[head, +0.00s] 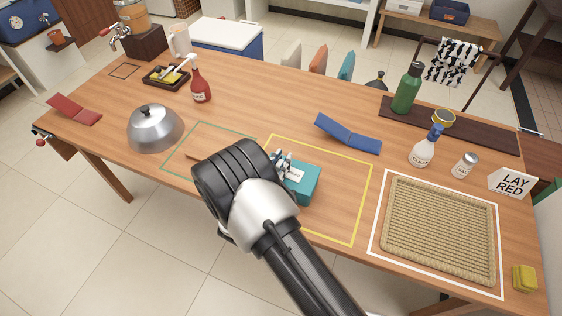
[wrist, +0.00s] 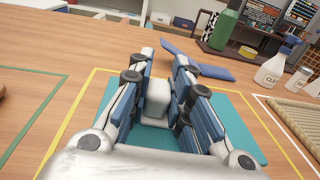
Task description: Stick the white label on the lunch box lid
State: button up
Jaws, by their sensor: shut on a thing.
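The lunch box (head: 306,190) is teal and stands inside the yellow outline on the table. Its teal lid (wrist: 235,115) spreads beneath my gripper in the wrist view. My gripper (head: 284,163) is low over the lid, and its fingers (wrist: 164,72) are closed around a white piece (wrist: 156,100), which looks like the white label. In the head view the white label (head: 297,175) shows at the lid beside the fingers. I cannot tell whether it touches the lid. My arm hides the near left part of the box.
A steel dome (head: 155,130) and a red bottle (head: 200,85) stand to the left. A folded blue cloth or pad (head: 348,134) lies behind the box. A woven mat (head: 440,229) and a white bottle (head: 423,150) are to the right. The table behind the box is mostly clear.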

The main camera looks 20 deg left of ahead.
jog(key=o, duration=1)
jog(key=shift+c, duration=0.2)
jog(key=shift+o, duration=0.4)
jog(key=o, duration=0.5)
jog(key=shift+r+p, duration=2.6)
jog(key=shift+r, duration=1.35)
